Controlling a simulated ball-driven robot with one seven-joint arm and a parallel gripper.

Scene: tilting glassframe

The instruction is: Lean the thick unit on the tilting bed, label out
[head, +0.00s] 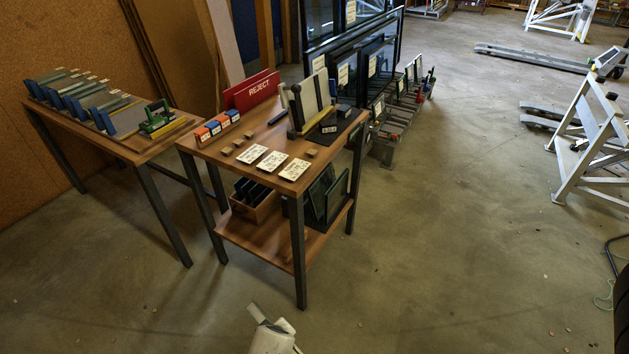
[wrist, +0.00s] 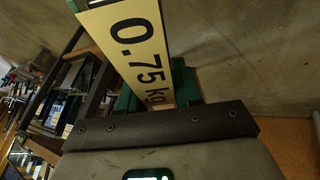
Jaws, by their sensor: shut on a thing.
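My gripper (wrist: 158,92) is shut on a flat piece with a cream face (wrist: 125,38) marked "0.75 kg" in black; I take it as the thick unit. The labelled face is turned to the wrist camera, and green parts show behind it. The unit's far end runs out of the picture. A tilted stand with a pale panel (head: 312,97) and a dark upright, probably the tilting bed, stands on the nearer table (head: 225,158).
The nearer table also bears a red REJECT sign (head: 256,91), colored blocks (head: 216,127), white cards (head: 271,161) and a black mat (head: 329,130). Its lower shelf holds a wooden box (head: 254,207) and dark panels (head: 328,196). Slanted pieces line the left table (head: 140,142).

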